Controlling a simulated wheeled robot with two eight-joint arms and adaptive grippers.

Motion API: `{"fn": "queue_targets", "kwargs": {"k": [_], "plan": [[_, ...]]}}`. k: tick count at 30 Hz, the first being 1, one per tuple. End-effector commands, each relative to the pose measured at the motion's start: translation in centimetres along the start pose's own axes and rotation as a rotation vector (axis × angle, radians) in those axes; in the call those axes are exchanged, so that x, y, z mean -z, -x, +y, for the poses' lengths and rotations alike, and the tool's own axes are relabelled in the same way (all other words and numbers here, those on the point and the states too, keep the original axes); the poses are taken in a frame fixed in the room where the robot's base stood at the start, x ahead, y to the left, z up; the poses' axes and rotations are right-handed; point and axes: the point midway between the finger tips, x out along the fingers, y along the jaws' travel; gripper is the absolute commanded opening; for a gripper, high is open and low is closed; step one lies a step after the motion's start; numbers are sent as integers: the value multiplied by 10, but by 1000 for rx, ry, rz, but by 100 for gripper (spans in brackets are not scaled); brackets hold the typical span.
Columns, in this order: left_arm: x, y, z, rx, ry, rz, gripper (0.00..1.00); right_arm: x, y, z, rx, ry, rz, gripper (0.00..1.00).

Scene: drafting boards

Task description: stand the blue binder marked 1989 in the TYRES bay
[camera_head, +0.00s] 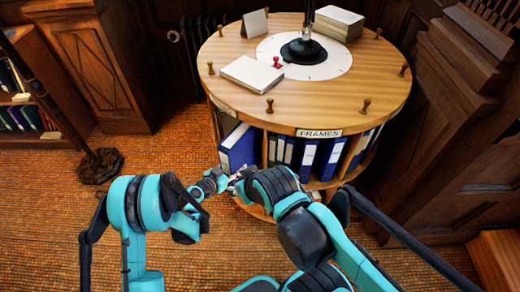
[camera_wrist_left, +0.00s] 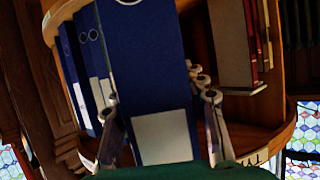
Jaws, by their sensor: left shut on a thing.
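The blue binder (camera_head: 238,148) is upright and sticks partly out of a bay on the left of the round bookcase. In the left wrist view its blue spine (camera_wrist_left: 150,70), with a white label, is between the two fingers of my left gripper (camera_wrist_left: 162,125). My left gripper (camera_head: 222,178) is shut on it, low on the near side. The year on the label is not readable. A sign (camera_wrist_left: 257,160) on the bookcase rim, partly cut off, reads "TY". My right arm reaches in beside the left gripper; its fingers are not clear.
The bookcase top (camera_head: 225,55) carries a book (camera_head: 252,73), a red stamp, a lamp base and short pegs. The bay under the FRAMES sign (camera_head: 319,133) holds several blue binders (camera_head: 307,158). Other binders (camera_wrist_left: 85,50) stand close beside the held one. A dark pole stands at left.

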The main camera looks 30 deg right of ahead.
Motion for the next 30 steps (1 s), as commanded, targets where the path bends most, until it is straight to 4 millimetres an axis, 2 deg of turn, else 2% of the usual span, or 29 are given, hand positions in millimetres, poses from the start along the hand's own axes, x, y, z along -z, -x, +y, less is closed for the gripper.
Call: {"fn": "queue_targets", "kwargs": {"k": [1,5,15,19,27,30], "plan": [[11,-6,1,-1,0,2,0,10,14,0,0,0,0,40],[16,-39,1,-1,0,1,0,1,1,0,0,0,0,40],[47,-118,0,2,0,1,0,-12,-18,0,0,0,0,40],[56,-136,-1,3,0,1,0,-15,-22,0,0,0,0,40],[63,-153,-1,3,2,1,0,-18,-26,0,0,0,0,40],[44,-158,-1,3,2,1,0,-25,-35,0,0,0,0,40]]}}
